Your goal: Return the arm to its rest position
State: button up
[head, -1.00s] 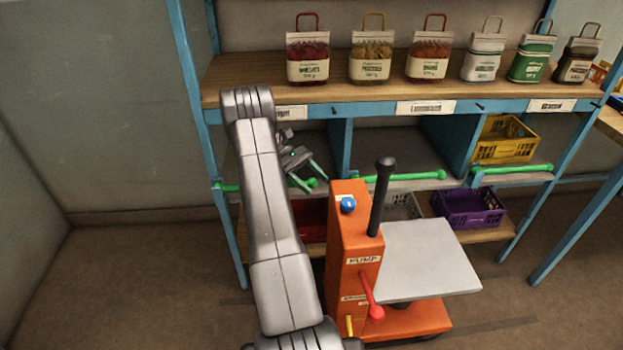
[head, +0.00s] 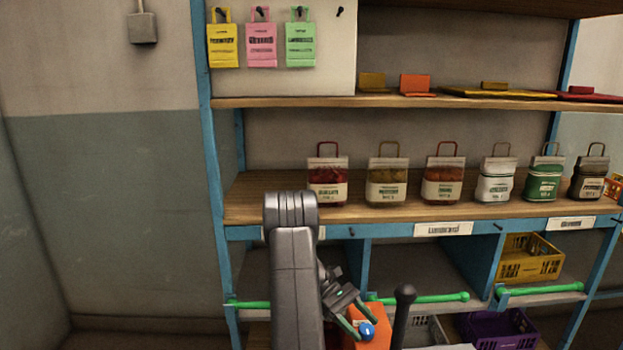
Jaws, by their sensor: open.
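My grey arm (head: 293,265) rises at the lower middle of the head view, in front of the left part of the shelf rack. My gripper (head: 364,325) hangs to the right of the arm, pointing down and right. Its two green-edged fingers are apart, and I see nothing held between them. The fingertips overlap the top of an orange pump unit (head: 374,342) with a blue knob (head: 367,332); I cannot tell whether they touch it. The arm's base is out of view.
Several labelled sacks stand on the middle wooden shelf (head: 265,205). Green bars (head: 430,299) run along the lower bays. A black handle (head: 403,310) stands right of the gripper. A yellow crate (head: 530,262) and a purple crate (head: 495,330) are at right. The left floor side is open.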

jog(key=shift+s+d, duration=0.4)
jog(key=shift+s+d+f, duration=0.3)
jog(key=shift+w, duration=0.1)
